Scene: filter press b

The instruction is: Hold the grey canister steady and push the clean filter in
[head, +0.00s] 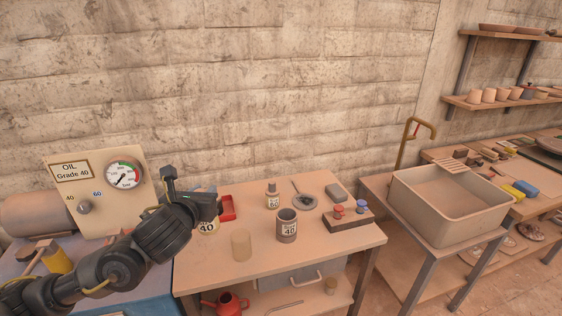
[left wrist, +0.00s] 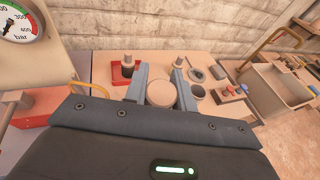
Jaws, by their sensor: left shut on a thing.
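The grey canister (head: 287,229) stands upright and open-topped on the wooden table, with a label on its front reading 40. It also shows in the left wrist view (left wrist: 197,93), just right of my gripper's fingers, with a dark opening. My left gripper (left wrist: 160,85) is shut on a pale cylinder marked 40 (head: 208,227), whose round top (left wrist: 161,93) shows between the fingers. They are left of the canister and apart from it. A plain beige cylinder (head: 241,245) stands between them, nearer the front edge. I cannot tell which cylinder is the clean filter. My right gripper is not in view.
Behind the canister are a small bottle marked 60 (head: 272,200), a round dish (head: 306,203) and a grey block (head: 337,190). A block with red and blue knobs (head: 348,221) stands right. A red tray (head: 227,208) lies left. A sink (head: 441,212) stands beyond.

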